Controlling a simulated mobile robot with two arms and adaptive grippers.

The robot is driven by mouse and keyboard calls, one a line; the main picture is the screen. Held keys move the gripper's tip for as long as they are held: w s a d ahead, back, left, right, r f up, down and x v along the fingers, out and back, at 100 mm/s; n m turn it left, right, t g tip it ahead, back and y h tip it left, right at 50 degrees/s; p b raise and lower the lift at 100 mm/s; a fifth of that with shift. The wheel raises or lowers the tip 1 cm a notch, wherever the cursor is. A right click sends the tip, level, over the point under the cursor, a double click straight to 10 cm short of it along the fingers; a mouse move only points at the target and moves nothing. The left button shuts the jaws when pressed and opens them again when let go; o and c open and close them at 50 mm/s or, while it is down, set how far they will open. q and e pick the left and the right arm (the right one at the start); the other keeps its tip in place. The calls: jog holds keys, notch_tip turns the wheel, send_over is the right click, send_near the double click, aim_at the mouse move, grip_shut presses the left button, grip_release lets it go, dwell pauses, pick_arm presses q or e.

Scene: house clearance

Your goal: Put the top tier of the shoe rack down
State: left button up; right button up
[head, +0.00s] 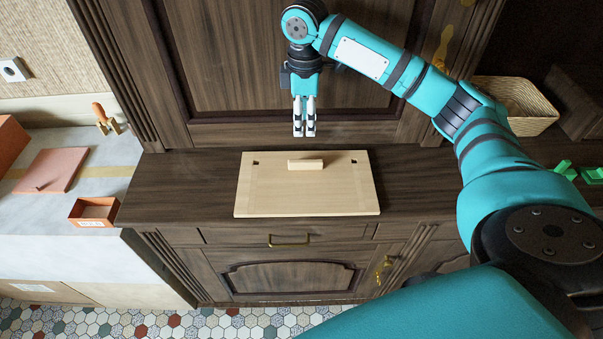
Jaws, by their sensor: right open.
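A light wooden board with a small raised block near its back edge, which looks like the shoe rack's top tier (290,198), lies flat on the dark wooden cabinet top (170,185). Two small dark notches show near its back corners. My right gripper (304,130) hangs fingers down behind and above the block, open and empty, apart from the board. The fingers look close to each other from this angle. My left gripper is not in view. No other part of a rack can be made out.
A wicker basket (515,103) and green pieces (590,174) are on the right. At left, a pale counter holds a pinkish panel (52,170), a small open orange box (94,211) and an orange-handled tool (104,118). The cabinet top left of the board is clear.

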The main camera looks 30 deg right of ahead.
aim_at(306, 161)
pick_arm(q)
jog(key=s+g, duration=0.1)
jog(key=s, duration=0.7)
pick_arm(e)
jog(key=f, duration=0.5)
jog(key=shift+s+d+f+p, duration=0.1)
jog(key=shift+s+f+p, duration=0.15)
jog(key=shift+f+p, duration=0.15)
jog(key=f, duration=0.3)
jog(key=shift+w+f, duration=0.2)
jog(key=shift+f+p, duration=0.35)
jog(key=shift+p, duration=0.1)
notch_tip(306, 161, down, 4)
jog(key=shift+d+r+p, duration=0.15)
jog(key=shift+p, duration=0.3)
jog(key=shift+s+f, duration=0.1)
jog(key=shift+f, duration=0.2)
jog(key=c, duration=0.8)
grip_shut()
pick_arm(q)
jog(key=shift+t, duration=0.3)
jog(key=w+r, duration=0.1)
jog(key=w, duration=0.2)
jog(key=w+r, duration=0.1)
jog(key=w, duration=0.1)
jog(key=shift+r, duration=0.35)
